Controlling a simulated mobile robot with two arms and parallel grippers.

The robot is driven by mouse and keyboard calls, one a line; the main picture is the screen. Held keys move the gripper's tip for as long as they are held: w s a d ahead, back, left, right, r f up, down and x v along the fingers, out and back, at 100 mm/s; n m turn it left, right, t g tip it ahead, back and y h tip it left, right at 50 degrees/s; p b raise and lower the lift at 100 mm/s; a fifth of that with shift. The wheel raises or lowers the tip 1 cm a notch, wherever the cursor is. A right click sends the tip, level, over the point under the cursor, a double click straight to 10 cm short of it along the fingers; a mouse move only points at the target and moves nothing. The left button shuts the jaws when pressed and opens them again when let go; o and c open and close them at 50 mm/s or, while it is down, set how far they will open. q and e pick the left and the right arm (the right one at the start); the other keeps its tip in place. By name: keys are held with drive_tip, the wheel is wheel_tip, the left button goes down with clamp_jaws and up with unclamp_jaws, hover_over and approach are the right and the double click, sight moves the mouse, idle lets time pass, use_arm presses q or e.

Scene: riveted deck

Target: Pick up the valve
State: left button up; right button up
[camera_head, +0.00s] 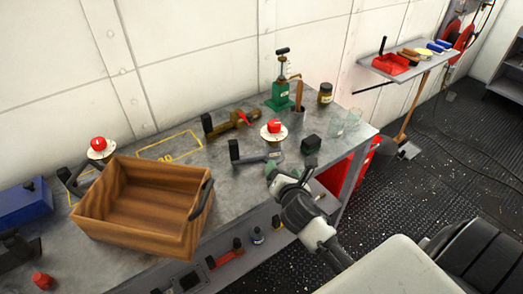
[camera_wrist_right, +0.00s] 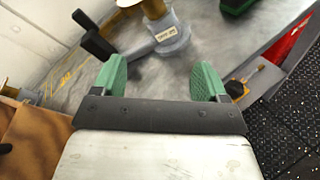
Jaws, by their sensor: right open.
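A grey metal valve (camera_head: 262,158) with a black lever grip, a brass neck and a red knob on top stands on the workbench. In the right wrist view its labelled grey body (camera_wrist_right: 170,38) lies ahead of the fingers, with the black grip to the left. A similar red-knobbed valve (camera_head: 98,150) stands behind the wooden crate, and a brass valve-like fitting (camera_head: 226,124) with a red handle lies farther back. My right gripper (camera_head: 290,176) is open and empty at the bench's front edge, just short of the grey valve. Its green fingertips also show in the wrist view (camera_wrist_right: 160,80). My left gripper is not visible.
The wooden crate (camera_head: 122,224) stands open on the left of the bench (camera_head: 228,178). A lower shelf holds small items.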

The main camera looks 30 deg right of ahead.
sight(276, 128)
drive_tip(key=w+d+r+n+t, duration=0.1)
drive_tip(key=w+r+n, duration=0.1)
drive_tip(key=w+d+r+n+t, duration=0.1)
drive_tip(key=w+r+n, duration=0.1)
drive_tip(key=w, duration=0.1)
drive_tip(key=w+r+n+t, duration=0.1)
drive_tip(key=w+r+n, duration=0.1)
drive_tip(key=w+n, duration=0.1)
drive_tip(key=shift+d+r, duration=0.15)
drive_tip(key=shift+d, duration=0.25)
drive_tip(key=x, duration=0.2)
drive_tip(key=p+x, duration=0.1)
drive_tip(key=x, duration=0.1)
drive_tip(key=shift+w+d, duration=0.1)
drive_tip(key=shift+d, duration=0.35)
drive_tip(key=shift+w+d, duration=0.15)
drive_tip(key=shift+w, duration=0.45)
drive_tip(key=shift+s, duration=0.1)
drive_tip(key=shift+c, duration=0.8)
clamp_jaws()
